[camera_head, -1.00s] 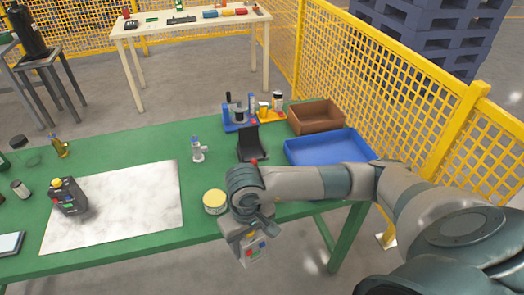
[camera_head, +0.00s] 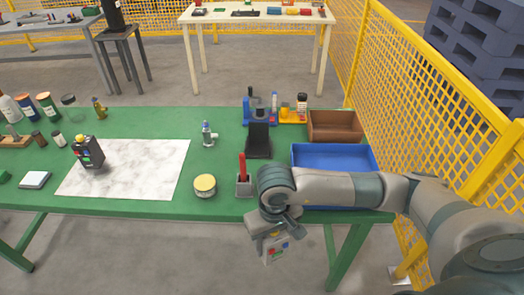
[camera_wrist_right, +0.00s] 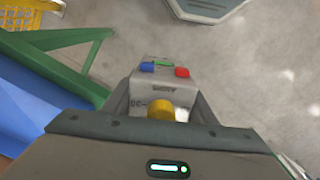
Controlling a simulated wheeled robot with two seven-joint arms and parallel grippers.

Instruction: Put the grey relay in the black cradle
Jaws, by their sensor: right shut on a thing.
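The grey relay (camera_head: 273,248) is a light grey box with blue, green and red buttons. My right gripper (camera_head: 266,232) is shut on it and holds it in front of the table's near edge, over the floor. In the right wrist view the relay (camera_wrist_right: 165,75) sits between the fingers, with a yellow knob towards me. The black cradle (camera_head: 258,140) stands on the green table, behind the gripper and clear of it, with a raised back; it looks empty. My left gripper is not in view.
A red-handled tool in a grey base (camera_head: 243,187) stands between gripper and cradle. A yellow-lidded tin (camera_head: 204,186) is to its left, a blue tray (camera_head: 335,157) and brown box (camera_head: 335,124) to the right. A similar dark device (camera_head: 88,152) stands on the pale mat (camera_head: 140,172).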

